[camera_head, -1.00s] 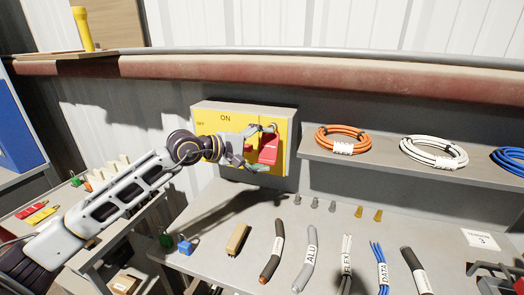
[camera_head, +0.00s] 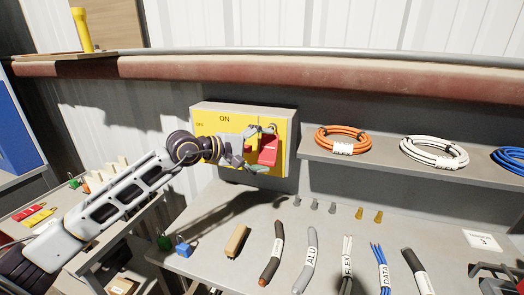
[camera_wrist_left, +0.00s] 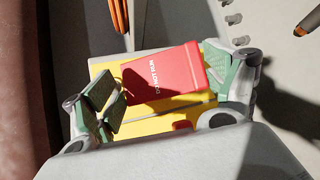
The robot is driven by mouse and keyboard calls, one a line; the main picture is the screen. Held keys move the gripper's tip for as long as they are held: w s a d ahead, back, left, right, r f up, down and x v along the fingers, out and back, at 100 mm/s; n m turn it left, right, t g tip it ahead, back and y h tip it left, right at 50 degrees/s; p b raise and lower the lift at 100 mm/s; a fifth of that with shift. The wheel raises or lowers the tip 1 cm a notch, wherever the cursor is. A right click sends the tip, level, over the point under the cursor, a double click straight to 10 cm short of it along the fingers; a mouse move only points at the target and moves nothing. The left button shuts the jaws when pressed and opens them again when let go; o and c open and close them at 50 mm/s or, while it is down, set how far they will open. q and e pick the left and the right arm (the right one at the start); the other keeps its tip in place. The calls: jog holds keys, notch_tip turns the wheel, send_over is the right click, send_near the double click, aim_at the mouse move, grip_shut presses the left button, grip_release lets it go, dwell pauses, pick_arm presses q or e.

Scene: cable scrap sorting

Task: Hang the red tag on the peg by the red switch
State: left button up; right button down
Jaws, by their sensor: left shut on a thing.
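The red tag (camera_head: 268,152) with white lettering is in front of the yellow switch panel (camera_head: 206,140), which is marked ON and OFF. My left gripper (camera_head: 263,148) is shut on the tag, with its fingers close to the panel's right half. In the left wrist view the red tag (camera_wrist_left: 165,74) lies between the green-padded fingers, over the yellow panel. A small red part (camera_wrist_left: 182,126) shows on the panel below the tag; I cannot tell whether it is the red switch. The peg is hidden, and I cannot tell whether the tag touches it.
A shelf with orange (camera_head: 343,139) and white (camera_head: 434,152) cable coils stands right of the panel. The bench just under the panel is mostly clear.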

dwell(0.3)
pick_arm(q)
jog(key=o, duration=0.6)
jog(key=shift+s+a, duration=0.1)
jog(key=shift+a, duration=0.05)
jog(key=v, duration=1.1)
jog(key=shift+a, duration=0.3)
jog(key=shift+s+r, duration=0.1)
jog(key=shift+s, duration=0.05)
dwell(0.4)
